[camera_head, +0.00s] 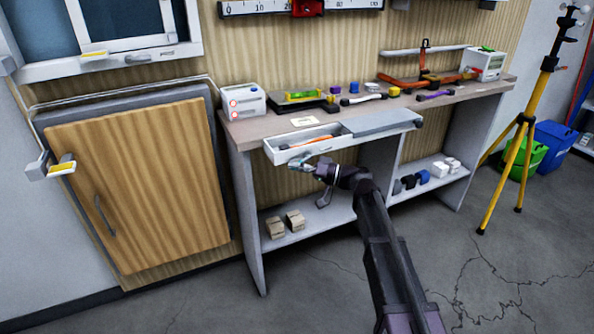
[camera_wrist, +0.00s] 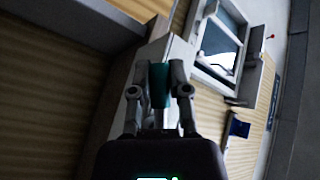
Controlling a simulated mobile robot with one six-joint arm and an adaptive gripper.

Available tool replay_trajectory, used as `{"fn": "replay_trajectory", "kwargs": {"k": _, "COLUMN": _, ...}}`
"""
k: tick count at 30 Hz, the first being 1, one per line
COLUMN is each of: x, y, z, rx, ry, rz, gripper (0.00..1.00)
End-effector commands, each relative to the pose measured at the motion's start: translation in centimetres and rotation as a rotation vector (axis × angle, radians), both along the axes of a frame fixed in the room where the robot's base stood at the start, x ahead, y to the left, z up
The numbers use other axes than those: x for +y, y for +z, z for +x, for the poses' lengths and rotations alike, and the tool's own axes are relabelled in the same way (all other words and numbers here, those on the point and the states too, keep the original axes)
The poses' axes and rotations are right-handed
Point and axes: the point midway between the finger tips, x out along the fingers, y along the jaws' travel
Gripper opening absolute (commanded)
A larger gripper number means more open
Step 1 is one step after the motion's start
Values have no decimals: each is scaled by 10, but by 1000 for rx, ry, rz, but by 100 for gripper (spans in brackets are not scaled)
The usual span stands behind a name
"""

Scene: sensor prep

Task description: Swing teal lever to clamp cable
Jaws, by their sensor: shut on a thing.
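The teal lever (camera_wrist: 160,86) stands between my gripper's fingers in the wrist view, in front of a pale surface. My gripper (camera_wrist: 158,92) is shut on it, with one finger on each side. In the head view my gripper (camera_head: 303,162) is at the front of the pale open drawer (camera_head: 283,157), below the bench top. The lever is too small or hidden to make out clearly there. I cannot pick out the cable or the clamp in either view.
The workbench (camera_head: 250,131) carries a white box (camera_head: 242,101), a red-orange tool (camera_head: 425,80) and several small items. A wooden cabinet door (camera_head: 140,185) is at left. Boxes (camera_head: 285,223) sit on the lower shelf. A yellow tripod (camera_head: 505,165) stands at right. The front floor is clear.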

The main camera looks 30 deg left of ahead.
Motion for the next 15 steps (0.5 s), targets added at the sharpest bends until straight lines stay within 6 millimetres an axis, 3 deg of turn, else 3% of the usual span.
{"fn": "replay_trajectory", "kwargs": {"k": 6, "x": 0, "y": 0, "z": -1, "rx": -1, "ry": 1, "rz": -2, "gripper": 0}}
{"fn": "replay_trajectory", "kwargs": {"k": 7, "x": 0, "y": 0, "z": -1, "rx": -1, "ry": 2, "rz": -3, "gripper": 32}}
{"fn": "replay_trajectory", "kwargs": {"k": 9, "x": 0, "y": 0, "z": -1, "rx": -2, "ry": 2, "rz": -2, "gripper": 53}}
{"fn": "replay_trajectory", "kwargs": {"k": 10, "x": 0, "y": 0, "z": -1, "rx": -2, "ry": 2, "rz": -2, "gripper": 58}}
{"fn": "replay_trajectory", "kwargs": {"k": 15, "x": 0, "y": 0, "z": 0, "rx": -2, "ry": 1, "rz": -2, "gripper": 58}}
